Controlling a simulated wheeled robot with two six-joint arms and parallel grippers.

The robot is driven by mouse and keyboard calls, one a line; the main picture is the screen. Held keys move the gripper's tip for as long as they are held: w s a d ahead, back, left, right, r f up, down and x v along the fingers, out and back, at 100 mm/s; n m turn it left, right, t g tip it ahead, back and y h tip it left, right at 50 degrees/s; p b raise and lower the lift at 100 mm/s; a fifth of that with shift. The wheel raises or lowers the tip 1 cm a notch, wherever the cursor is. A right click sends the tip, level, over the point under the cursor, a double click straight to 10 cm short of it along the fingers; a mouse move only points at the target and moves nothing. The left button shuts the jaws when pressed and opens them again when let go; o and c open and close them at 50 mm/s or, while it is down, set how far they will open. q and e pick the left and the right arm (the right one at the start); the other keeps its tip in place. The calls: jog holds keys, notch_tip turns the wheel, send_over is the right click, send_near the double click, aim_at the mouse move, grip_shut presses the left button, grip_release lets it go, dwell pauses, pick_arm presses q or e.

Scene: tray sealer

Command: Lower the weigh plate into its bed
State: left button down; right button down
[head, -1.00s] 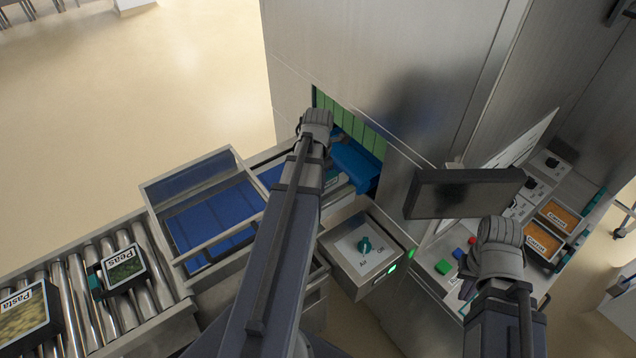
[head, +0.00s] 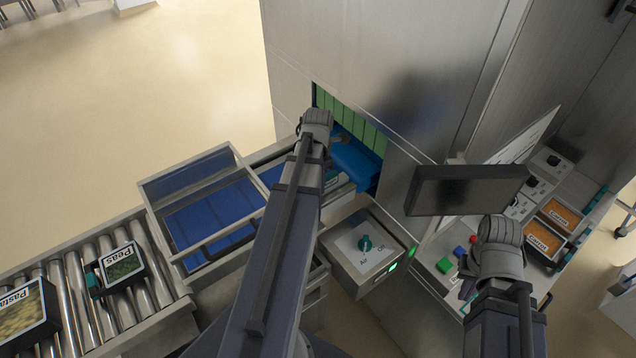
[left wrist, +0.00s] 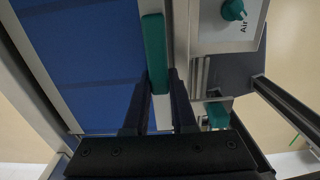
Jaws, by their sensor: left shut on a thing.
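In the left wrist view, a teal grip bar (left wrist: 154,50) lies along the right edge of a blue surface (left wrist: 85,60). My left gripper (left wrist: 161,80) is shut on this bar at its near end. The blue surface appears to be the weigh plate, but I cannot make out where it ends or whether it sits in its bed. In the head view my left forearm and wrist cover the held spot beside the machine opening. My right gripper (head: 499,245) hangs over the control shelf at right, empty as far as I see; its fingers are hidden.
A guarded blue belt (head: 215,212) and rollers with a peas tray (head: 123,265) and a pasta tray (head: 22,312) lie left. Green strips (head: 345,115) hang in the opening above a blue part (head: 355,160). A knob box (head: 365,245) and a screen (head: 465,190) stand nearby.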

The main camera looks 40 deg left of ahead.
pick_arm(q)
jog(key=shift+f+b, duration=0.45)
jog(key=shift+f, duration=0.05)
dwell(0.5)
jog(key=c, duration=0.6)
grip_release()
jog(key=shift+c, duration=0.2)
jog(key=shift+o, duration=0.3)
jog(key=o, duration=0.5)
jog(key=shift+r, duration=0.1)
jog(key=shift+r+p, duration=4)
jog(key=shift+p, duration=0.05)
